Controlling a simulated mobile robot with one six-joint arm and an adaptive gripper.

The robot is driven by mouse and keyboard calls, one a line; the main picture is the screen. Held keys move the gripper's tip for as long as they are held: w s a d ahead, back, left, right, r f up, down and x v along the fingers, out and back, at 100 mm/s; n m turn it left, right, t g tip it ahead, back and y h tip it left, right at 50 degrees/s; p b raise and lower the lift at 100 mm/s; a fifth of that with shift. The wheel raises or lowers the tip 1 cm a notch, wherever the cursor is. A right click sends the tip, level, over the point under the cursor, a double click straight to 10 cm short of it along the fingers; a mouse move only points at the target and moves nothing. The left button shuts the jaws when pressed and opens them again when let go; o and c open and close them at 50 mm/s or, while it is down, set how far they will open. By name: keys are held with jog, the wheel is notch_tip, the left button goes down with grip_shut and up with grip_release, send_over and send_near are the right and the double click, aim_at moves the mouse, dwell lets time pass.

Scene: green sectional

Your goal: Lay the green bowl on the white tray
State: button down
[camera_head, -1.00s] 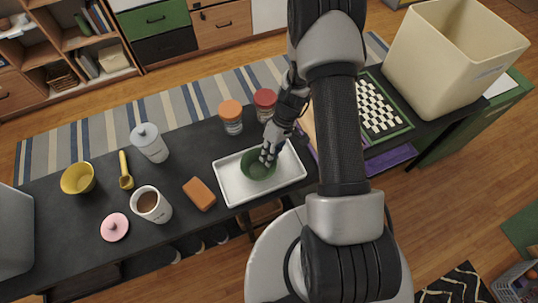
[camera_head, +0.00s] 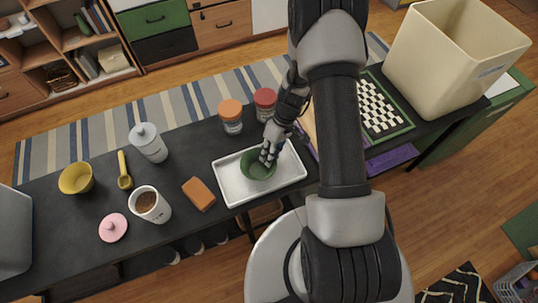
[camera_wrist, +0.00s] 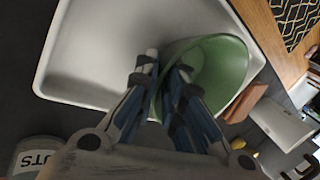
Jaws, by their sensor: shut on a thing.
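The green bowl (camera_head: 257,166) is over the white tray (camera_head: 236,193) on the dark counter, near the tray's middle. My gripper (camera_head: 268,153) is shut on the bowl's right-hand rim in the head view. In the wrist view, the fingers of my gripper (camera_wrist: 166,75) straddle the near wall of the green bowl (camera_wrist: 222,68), and the white tray (camera_wrist: 88,45) lies behind it. I cannot tell whether the bowl's base touches the tray. My arm hides part of the counter to the right.
An orange sponge-like block (camera_head: 199,193) lies left of the tray. An orange-lidded jar (camera_head: 231,118) and a red-lidded jar (camera_head: 265,103) stand behind it. A mug (camera_head: 150,205), white canister (camera_head: 148,142) and yellow bowl (camera_head: 76,179) are farther left. A checkered board (camera_head: 378,110) lies right.

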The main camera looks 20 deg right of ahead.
dwell(0.4)
jog(key=c, duration=1.6)
grip_release()
jog(key=o, duration=0.3)
jog(key=shift+r+p, duration=1.8)
jog(key=shift+r, duration=1.65)
